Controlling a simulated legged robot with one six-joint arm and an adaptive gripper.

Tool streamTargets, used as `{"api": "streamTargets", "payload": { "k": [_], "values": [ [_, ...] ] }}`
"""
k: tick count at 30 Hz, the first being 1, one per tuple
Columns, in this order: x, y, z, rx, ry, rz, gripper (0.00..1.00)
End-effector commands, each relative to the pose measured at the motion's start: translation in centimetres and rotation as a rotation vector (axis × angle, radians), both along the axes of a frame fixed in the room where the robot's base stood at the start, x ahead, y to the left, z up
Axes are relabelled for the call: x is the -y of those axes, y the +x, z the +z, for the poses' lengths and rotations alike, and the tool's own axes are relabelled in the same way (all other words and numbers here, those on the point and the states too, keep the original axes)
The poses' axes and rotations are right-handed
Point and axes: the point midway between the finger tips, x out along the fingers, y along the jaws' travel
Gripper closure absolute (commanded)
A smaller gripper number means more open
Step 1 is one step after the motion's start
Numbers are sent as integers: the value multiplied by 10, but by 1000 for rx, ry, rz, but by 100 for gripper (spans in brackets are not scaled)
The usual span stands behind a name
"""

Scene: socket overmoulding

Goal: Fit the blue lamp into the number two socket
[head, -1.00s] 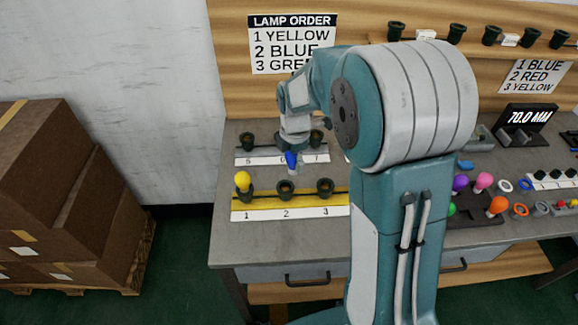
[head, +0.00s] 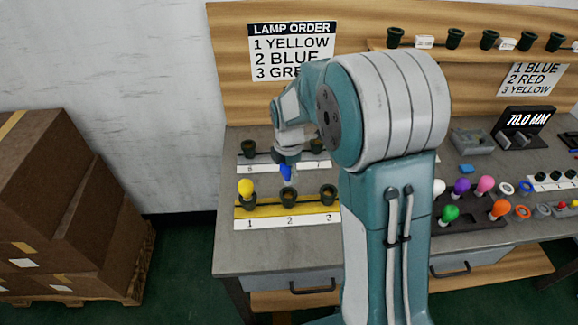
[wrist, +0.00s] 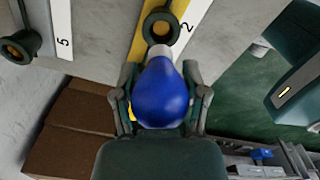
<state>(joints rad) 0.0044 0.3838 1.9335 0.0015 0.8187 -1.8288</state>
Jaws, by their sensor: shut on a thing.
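My gripper (wrist: 161,100) is shut on the blue lamp (wrist: 160,92), holding it by the bulb with its pale base pointing at the number two socket (wrist: 160,26). In the head view the blue lamp (head: 286,172) is just above the number two socket (head: 289,196), bulb mostly under my gripper (head: 286,160). The base ends near the socket's rim; I cannot tell whether they touch. The socket's mouth looks empty in the wrist view. The yellow lamp (head: 246,187) stands in the number one socket. The number three socket (head: 328,194) is empty.
A second row with sockets (head: 249,149) lies behind the yellow strip (head: 262,211). The lamp order sign (head: 291,51) reads yellow, blue, green. A dark tray (head: 470,220) of coloured lamps is at right, beyond my arm. Bare bench lies in front of the strip.

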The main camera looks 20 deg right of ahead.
Motion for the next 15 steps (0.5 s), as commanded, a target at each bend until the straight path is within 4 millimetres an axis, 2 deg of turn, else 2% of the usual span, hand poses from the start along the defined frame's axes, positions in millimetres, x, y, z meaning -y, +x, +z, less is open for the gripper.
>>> {"api": "streamTargets", "payload": {
  "k": [9,15],
  "values": [
    [0,0,-26,0,0,0,81],
    [0,0,-34,0,0,0,81]
  ]
}}
